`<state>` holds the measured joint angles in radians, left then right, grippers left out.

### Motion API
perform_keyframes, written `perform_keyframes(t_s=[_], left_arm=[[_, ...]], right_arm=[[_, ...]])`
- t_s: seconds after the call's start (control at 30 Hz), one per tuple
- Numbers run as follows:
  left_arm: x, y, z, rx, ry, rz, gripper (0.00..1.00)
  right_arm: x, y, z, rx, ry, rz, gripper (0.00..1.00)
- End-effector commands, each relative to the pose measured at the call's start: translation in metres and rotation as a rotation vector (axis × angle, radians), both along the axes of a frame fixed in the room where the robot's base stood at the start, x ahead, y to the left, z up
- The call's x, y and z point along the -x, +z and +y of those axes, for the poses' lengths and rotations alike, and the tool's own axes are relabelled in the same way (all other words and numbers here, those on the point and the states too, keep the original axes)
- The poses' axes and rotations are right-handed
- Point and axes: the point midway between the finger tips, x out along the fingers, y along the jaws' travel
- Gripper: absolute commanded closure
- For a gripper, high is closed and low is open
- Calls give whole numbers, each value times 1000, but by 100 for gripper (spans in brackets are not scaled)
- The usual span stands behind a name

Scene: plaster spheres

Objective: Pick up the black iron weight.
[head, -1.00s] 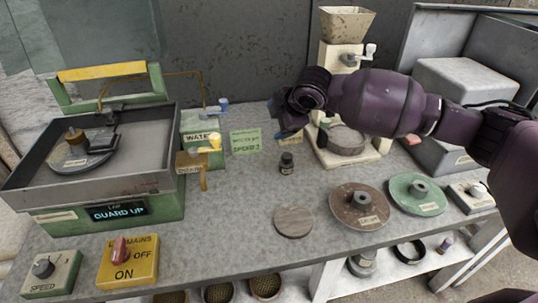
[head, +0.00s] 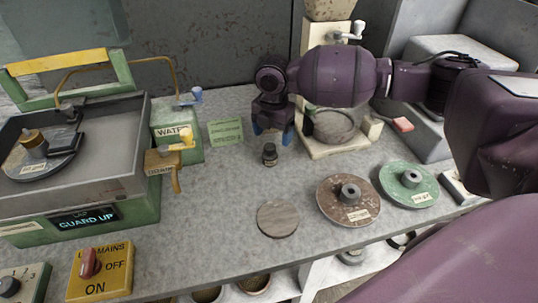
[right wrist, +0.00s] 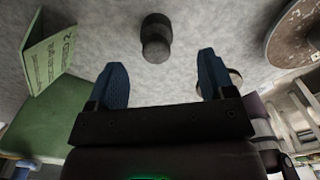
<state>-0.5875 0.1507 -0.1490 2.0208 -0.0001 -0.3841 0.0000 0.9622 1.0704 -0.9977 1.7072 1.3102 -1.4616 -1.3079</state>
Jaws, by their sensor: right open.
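The black iron weight (head: 270,154) is a small dark knobbed cylinder standing upright on the grey bench, with a pale label on its side. It also shows in the right wrist view (right wrist: 155,40), beyond the fingertips and roughly midway between them. My right gripper (head: 273,132) points down just behind and above the weight, its blue fingers open and empty. In the right wrist view the two blue fingers (right wrist: 161,72) are spread wide, with no contact on the weight. My left gripper is not in view.
A round grey disc (head: 278,219), a brown disc (head: 335,211) and a green disc (head: 396,190) lie in front and right. A cream hopper stand (head: 355,146) is at right.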

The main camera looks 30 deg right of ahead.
Motion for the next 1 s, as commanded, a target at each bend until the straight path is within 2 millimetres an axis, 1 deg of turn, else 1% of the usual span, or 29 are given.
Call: perform_keyframes(t_s=[0.03,0.1,0.2,0.37,0.57,0.7,0.8,0.97,1.0], left_arm=[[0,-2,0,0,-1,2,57],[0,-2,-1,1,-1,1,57],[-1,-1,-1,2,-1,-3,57],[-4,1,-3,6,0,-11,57],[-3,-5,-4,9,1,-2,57],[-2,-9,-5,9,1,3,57],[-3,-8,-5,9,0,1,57],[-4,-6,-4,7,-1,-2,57],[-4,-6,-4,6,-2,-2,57]], right_arm=[[0,-10,0,0,-1,4,24],[0,-20,1,-1,-1,3,24],[0,-28,1,-1,0,1,24],[0,-35,3,-1,0,0,24],[-1,-61,8,0,0,1,24],[-1,-78,8,-1,-1,2,24],[-1,-82,8,-1,-1,0,24],[-1,-81,8,-1,-1,-2,24],[-1,-81,8,-1,-1,-2,27]])
